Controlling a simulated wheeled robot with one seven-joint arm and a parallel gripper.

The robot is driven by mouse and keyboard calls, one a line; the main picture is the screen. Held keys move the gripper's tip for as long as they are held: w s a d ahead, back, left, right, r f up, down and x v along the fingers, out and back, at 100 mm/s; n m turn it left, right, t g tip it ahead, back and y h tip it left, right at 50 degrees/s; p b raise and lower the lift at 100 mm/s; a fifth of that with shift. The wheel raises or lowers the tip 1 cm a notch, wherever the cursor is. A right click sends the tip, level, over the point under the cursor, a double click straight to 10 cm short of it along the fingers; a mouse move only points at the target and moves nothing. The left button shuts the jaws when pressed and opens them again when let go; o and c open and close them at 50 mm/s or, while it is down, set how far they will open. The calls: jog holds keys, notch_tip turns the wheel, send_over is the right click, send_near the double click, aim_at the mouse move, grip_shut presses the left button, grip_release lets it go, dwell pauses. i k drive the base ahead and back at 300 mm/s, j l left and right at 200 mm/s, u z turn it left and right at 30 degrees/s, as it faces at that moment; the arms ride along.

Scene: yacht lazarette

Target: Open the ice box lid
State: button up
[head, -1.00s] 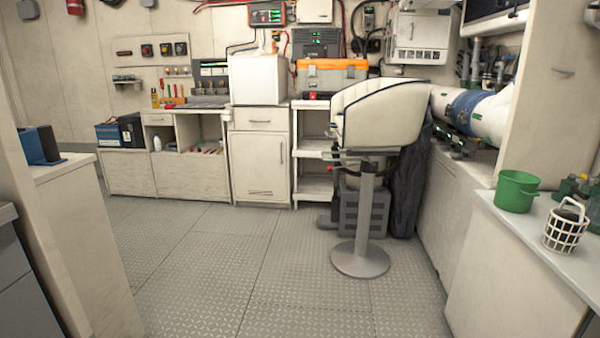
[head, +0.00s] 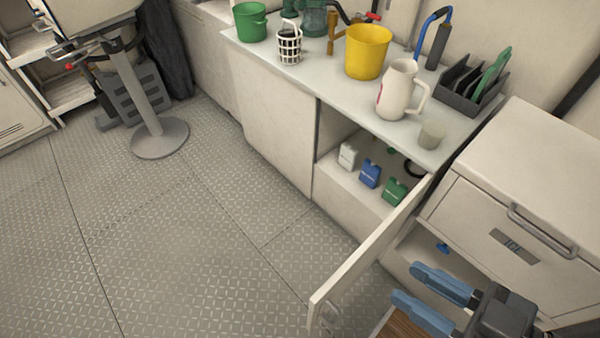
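The white ice box (head: 480,219) stands at the right of the head view, with a dark "ICE" label on its front. Its lid (head: 540,150) is down. A grey bar handle (head: 541,232) runs across the upper front. My gripper (head: 405,283) is at the lower right, below and in front of the ice box. Its two blue fingers are apart with nothing seen between them. It does not touch the handle. The right end of the ice box is cut off by the frame.
A cabinet door (head: 372,252) stands open left of my gripper, jutting over the floor. Bottles sit inside the cabinet. The counter (head: 335,83) holds a green bucket (head: 250,22), yellow bucket (head: 367,52), white jug (head: 397,90) and cup (head: 432,134).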

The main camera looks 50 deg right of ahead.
aim_at(546, 169)
jog(key=k+j+z, duration=0.3)
jog(key=k+z, duration=0.35)
jog(key=k, duration=0.15)
